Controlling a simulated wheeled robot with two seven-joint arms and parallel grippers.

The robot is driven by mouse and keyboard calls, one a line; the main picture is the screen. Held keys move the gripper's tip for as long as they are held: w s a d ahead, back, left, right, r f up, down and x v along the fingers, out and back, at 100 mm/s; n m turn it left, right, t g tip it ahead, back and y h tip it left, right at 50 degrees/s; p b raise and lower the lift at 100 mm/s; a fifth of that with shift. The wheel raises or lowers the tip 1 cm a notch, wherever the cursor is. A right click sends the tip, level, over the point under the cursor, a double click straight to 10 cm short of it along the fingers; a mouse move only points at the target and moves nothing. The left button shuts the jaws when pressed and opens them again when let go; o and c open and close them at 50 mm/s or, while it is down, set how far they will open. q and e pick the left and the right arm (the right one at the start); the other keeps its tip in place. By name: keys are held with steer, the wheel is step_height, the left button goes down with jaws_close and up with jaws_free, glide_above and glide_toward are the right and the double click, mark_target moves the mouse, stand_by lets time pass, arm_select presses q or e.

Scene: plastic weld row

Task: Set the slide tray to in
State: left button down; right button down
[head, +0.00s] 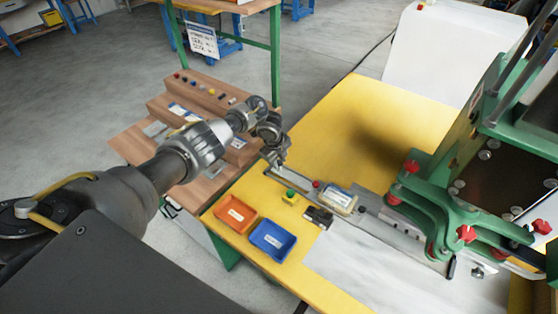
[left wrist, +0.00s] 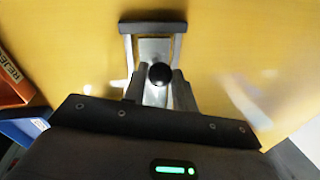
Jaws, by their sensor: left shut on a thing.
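The slide tray (head: 367,213) is a long grey metal strip running from the yellow table's far left edge toward the green press (head: 440,200) at right. A pale box-shaped part (head: 340,199) sits on it, left of the press. My left gripper (head: 278,163) is at the tray's left end. In the left wrist view, my left gripper (left wrist: 159,88) is shut around a black ball knob (left wrist: 160,73), with a metal frame (left wrist: 152,28) beyond it. The fingers partly hide the knob's base. My right gripper is not in view.
An orange bin (head: 236,214) and a blue bin (head: 272,240) stand on the table in front of the tray. A green button on a yellow block (head: 290,195) and a dark block (head: 319,217) sit close beside the tray. The yellow table behind it is clear.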

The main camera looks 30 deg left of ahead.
mark_target(320, 188)
arm_select(q)
steer(key=shift+s+d, duration=0.1)
steer(key=shift+d, duration=0.45)
steer(key=d+p, duration=0.1)
steer(key=d, duration=0.4)
steer(key=s+d+p, duration=0.1)
steer(key=d, duration=0.4)
steer(key=s+d+p, duration=0.1)
steer(key=d, duration=0.5)
steer(key=shift+s+d+p, duration=0.1)
steer(key=shift+s+p, duration=0.05)
steer(key=shift+p, duration=0.2)
steer(key=c, duration=1.1)
jaws_free()
steer(key=r+p, duration=0.1)
steer(key=r, duration=0.2)
steer(key=s+r, duration=0.1)
steer(key=r, duration=0.3)
steer(key=s+r+p, duration=0.1)
steer(key=r, duration=0.2)
steer(key=shift+a+r+p, duration=0.3)
steer(key=shift+a, duration=0.05)
